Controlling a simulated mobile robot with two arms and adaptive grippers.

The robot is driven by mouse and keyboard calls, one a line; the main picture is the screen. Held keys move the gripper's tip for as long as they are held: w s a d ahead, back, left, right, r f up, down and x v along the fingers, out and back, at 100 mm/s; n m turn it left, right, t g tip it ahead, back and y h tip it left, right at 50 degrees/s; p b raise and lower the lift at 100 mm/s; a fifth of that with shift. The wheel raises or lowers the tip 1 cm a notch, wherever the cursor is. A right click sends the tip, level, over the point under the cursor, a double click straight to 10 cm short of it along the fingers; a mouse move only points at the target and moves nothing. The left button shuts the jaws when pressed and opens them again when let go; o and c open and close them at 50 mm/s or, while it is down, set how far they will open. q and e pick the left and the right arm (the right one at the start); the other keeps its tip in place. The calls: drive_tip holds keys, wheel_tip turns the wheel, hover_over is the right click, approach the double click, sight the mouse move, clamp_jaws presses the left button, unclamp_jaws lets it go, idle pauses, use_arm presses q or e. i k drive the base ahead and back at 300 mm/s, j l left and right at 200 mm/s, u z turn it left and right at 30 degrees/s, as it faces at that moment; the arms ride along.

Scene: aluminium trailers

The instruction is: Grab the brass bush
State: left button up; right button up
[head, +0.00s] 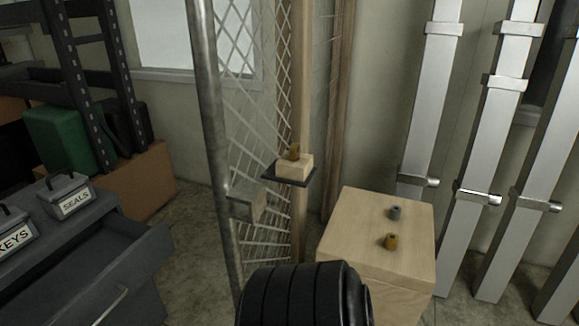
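A small brass bush (390,241) stands on top of a pale wooden box (345,222), towards its front right. A grey bush (395,212) of similar size stands just behind it, apart from it. Another small brass-coloured piece (294,152) sits on a light block (294,167) on a small dark shelf by the wooden post; its exact shape is too small to tell. Neither of my grippers shows in the head view. Nothing is touching the brass bush on the box.
A metal pole and mesh panel (213,120) stand left of the box. Silver aluminium posts (425,100) lean on the wall behind and right. A dark drawer cabinet (130,245) with an open drawer and labelled SEALS box (70,197) is at left. Bare floor lies between cabinet and mesh.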

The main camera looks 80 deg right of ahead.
sight(391, 241)
drive_tip(key=z, duration=3.4)
